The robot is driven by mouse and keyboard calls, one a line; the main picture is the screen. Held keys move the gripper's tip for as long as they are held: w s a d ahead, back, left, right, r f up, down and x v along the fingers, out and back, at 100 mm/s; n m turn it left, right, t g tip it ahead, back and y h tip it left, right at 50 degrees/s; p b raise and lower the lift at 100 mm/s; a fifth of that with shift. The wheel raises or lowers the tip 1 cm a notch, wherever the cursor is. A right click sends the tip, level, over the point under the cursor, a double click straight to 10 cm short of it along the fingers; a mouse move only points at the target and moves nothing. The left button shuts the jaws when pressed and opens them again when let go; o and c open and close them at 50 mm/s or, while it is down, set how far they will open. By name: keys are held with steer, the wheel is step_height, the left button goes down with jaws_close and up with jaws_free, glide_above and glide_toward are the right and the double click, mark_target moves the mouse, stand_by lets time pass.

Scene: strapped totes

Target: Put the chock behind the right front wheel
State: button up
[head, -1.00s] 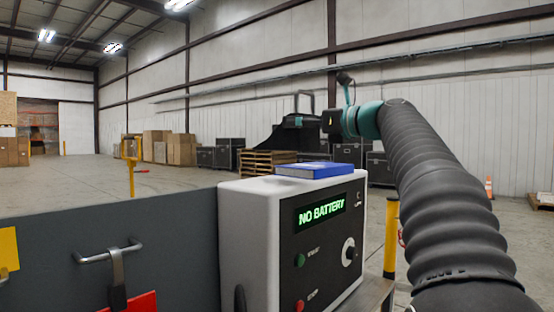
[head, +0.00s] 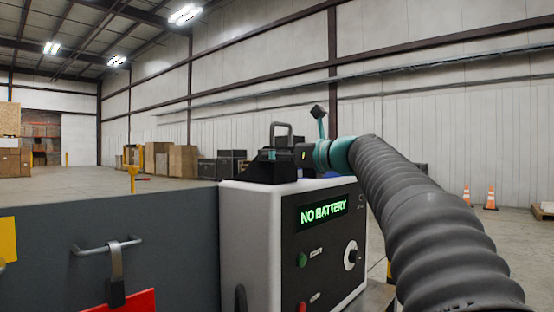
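The chock (head: 264,168) is a black wedge with a grey loop handle (head: 282,130). It shows just above the top edge of the control box in the head view, and its lower part may be hidden by the box. My gripper (head: 294,156), black with a teal wrist behind it, meets the chock from the right and appears shut on it; the fingertips are too small and dark to make out clearly. No wheel is in view, so the right front wheel cannot be seen.
A white control box (head: 252,240) reading "NO BATTERY" stands close in front, beside a grey panel (head: 170,225) with a handle. A blue object (head: 329,174) on the box is mostly covered. Cardboard boxes (head: 183,161), black cases (head: 231,162) and orange cones (head: 490,198) stand farther back.

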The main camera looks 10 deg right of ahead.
steer(key=shift+s+r, duration=0.1)
steer(key=o, duration=1.5)
steer(key=shift+c, duration=0.2)
steer(key=shift+d, duration=0.1)
steer(key=v, duration=1.2)
steer(key=shift+b, duration=0.3)
